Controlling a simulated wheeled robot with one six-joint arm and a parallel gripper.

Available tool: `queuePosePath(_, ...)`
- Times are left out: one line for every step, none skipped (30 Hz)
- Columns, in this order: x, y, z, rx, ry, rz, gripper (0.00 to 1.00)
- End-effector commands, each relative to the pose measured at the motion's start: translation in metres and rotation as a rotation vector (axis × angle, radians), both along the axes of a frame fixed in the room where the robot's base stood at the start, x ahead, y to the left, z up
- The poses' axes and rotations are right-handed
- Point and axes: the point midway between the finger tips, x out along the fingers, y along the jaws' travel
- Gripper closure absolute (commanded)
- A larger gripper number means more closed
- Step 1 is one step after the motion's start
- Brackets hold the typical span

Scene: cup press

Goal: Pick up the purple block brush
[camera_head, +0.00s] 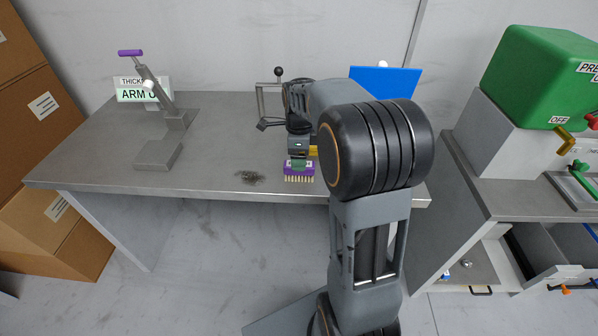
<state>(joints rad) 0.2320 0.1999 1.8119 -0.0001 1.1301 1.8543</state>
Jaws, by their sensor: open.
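The purple block brush (299,171) lies near the front edge of the grey metal table. It has a purple body, and its pale bristles show toward the front. My gripper (299,160) is right at the brush's top, coming from above and behind it. The jaws are open. A green part shows between the gripper and the purple body. I cannot tell whether the jaws touch the brush, since the fingertips are small and partly hidden.
A dark pile of shavings (250,177) lies left of the brush. A grey press with a purple handle (130,53) stands at the table's left. A blue panel (386,80) is behind my arm. A green machine (540,75) stands at right. The table's middle left is clear.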

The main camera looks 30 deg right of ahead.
Motion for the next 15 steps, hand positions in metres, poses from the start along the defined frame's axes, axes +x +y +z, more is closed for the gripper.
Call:
queuePosePath(0.0, 0.0, -0.002, 0.0, 0.0, 0.0, 0.27)
queuePosePath(0.0, 0.0, -0.003, 0.0, 0.0, 0.0, 0.27)
queuePosePath(0.0, 0.0, -0.006, 0.0, 0.001, 0.001, 0.27)
queuePosePath(-0.001, 0.0, -0.009, 0.001, 0.002, 0.001, 0.27)
queuePosePath(-0.001, 0.001, -0.012, 0.0, 0.002, 0.001, 0.27)
queuePosePath(-0.002, 0.001, -0.018, 0.001, 0.003, 0.001, 0.27)
queuePosePath(-0.002, 0.001, -0.023, 0.001, 0.004, 0.001, 0.27)
queuePosePath(-0.002, 0.001, -0.027, 0.001, 0.003, 0.001, 0.27)
queuePosePath(-0.003, 0.002, -0.032, 0.001, 0.003, 0.001, 0.27)
queuePosePath(-0.003, 0.002, -0.036, 0.001, 0.003, 0.001, 0.27)
queuePosePath(-0.003, 0.002, -0.04, 0.0, 0.002, 0.001, 0.27)
queuePosePath(-0.003, 0.002, -0.044, 0.0, 0.002, 0.001, 0.27)
queuePosePath(-0.003, 0.002, -0.047, 0.0, 0.002, 0.001, 0.27)
queuePosePath(-0.003, 0.002, -0.049, 0.0, 0.001, 0.001, 0.27)
queuePosePath(-0.003, 0.002, -0.051, 0.0, 0.001, 0.001, 0.27)
